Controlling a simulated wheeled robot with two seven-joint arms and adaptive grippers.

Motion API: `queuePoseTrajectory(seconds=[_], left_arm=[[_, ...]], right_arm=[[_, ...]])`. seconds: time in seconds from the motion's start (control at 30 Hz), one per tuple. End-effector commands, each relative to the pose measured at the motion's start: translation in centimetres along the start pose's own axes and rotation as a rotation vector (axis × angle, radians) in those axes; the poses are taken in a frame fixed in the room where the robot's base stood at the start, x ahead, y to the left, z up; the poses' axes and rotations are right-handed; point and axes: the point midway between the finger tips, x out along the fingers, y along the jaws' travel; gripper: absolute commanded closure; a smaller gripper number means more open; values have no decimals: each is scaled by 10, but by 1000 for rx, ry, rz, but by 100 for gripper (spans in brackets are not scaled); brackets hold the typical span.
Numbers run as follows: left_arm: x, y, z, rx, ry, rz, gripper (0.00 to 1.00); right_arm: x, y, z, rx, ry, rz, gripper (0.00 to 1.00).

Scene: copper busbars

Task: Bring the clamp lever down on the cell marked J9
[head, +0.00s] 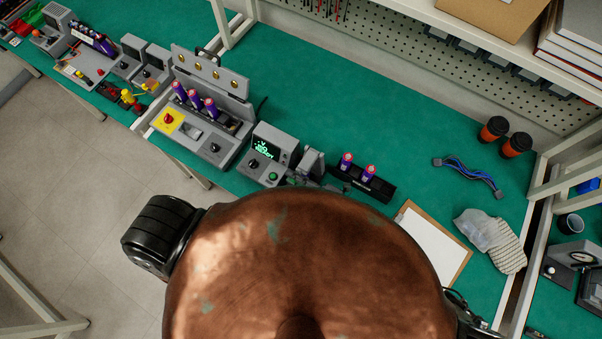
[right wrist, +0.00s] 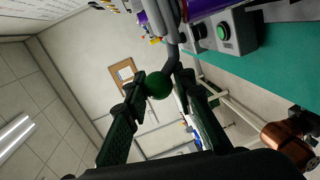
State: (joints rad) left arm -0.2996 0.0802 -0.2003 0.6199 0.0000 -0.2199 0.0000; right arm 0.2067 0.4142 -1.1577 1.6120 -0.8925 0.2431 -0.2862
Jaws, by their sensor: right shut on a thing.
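In the right wrist view, my right gripper (right wrist: 164,92) has its two dark fingers closed around the green ball knob (right wrist: 158,85) of the clamp lever. The grey lever arm (right wrist: 171,52) runs up from the knob toward the fixture. A purple cell (right wrist: 204,7) shows at the top edge beside the lever; no J9 mark is legible on it. In the head view, the grey clamp fixture (head: 311,161) stands beside the tester with a green-lit display (head: 268,146). My own body hides the area just in front of it. My left gripper is in neither view.
A black rack (head: 376,189) with two purple cells stands right of the clamp. A grey station (head: 210,75) with several purple cells is to the left. A clipboard (head: 432,243), blue cables (head: 468,172) and two dark cups lie right. The green bench behind is clear.

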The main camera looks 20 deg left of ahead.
Motion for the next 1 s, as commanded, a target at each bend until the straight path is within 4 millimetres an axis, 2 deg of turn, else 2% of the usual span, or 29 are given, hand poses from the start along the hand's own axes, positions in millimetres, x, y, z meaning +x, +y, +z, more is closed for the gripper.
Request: queuePoseTrajectory(seconds=[0.03, 0.43, 0.47, 0.5, 0.7, 1.0], left_arm=[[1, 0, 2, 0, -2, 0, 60], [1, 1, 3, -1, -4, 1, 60], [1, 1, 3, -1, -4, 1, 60], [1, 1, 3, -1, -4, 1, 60], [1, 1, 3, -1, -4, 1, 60], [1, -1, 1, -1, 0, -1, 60]], right_arm=[[0, 0, 7, -13, -11, -1, 100], [0, 0, 6, -18, -12, -2, 100], [0, -1, 6, -17, -12, -2, 74], [0, -1, 6, -17, -12, -2, 72], [0, -1, 4, -14, -8, -1, 59], [-1, -1, 1, -11, -3, 0, 59]])
